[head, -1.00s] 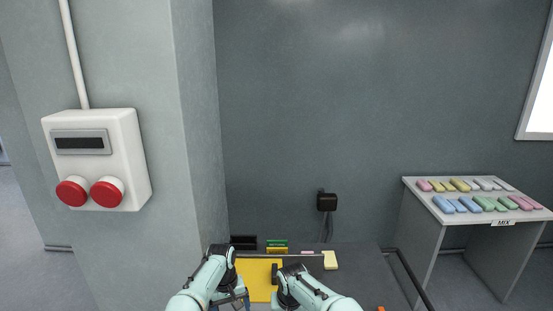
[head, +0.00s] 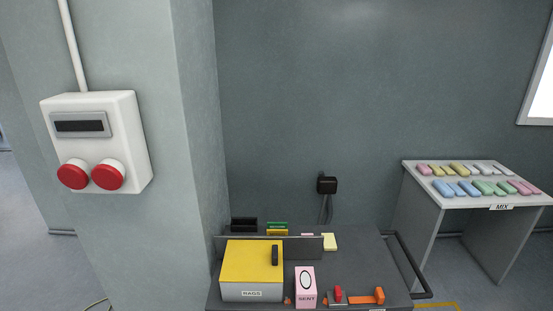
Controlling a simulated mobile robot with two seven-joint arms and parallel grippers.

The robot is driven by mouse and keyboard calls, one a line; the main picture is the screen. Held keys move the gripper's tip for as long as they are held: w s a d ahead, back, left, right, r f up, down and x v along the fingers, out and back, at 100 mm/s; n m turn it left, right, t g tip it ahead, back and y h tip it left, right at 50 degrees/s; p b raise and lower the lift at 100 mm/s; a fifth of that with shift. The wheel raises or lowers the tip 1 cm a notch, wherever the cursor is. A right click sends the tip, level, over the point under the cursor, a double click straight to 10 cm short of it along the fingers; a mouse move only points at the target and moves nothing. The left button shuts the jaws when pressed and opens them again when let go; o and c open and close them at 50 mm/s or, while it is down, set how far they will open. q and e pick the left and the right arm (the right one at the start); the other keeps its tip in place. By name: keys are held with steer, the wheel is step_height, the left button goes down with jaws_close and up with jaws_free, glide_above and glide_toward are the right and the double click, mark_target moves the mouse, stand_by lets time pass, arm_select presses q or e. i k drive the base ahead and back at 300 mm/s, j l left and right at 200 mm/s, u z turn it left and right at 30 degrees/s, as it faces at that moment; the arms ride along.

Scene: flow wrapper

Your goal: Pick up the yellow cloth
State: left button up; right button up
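No yellow cloth can be made out for certain in the head view. A box labelled RAGS (head: 251,292) stands at the left front of the grey cart, with a flat yellow top (head: 245,262) and a black handle (head: 275,255) at its right side. The top covers the box, so its inside is hidden. Neither of my grippers is in view.
The grey cart (head: 365,265) also bears a pink box labelled SENT (head: 305,285), a red item (head: 338,294), an orange item (head: 379,296) and a pale yellow block (head: 329,242). A rail (head: 405,268) edges its right side. A table (head: 478,205) with coloured bars stands right.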

mark_target(329, 243)
steer(key=i+l, duration=0.2)
steer(key=i, duration=0.2)
steer(key=i+l, duration=0.25)
steer(key=i, duration=0.15)
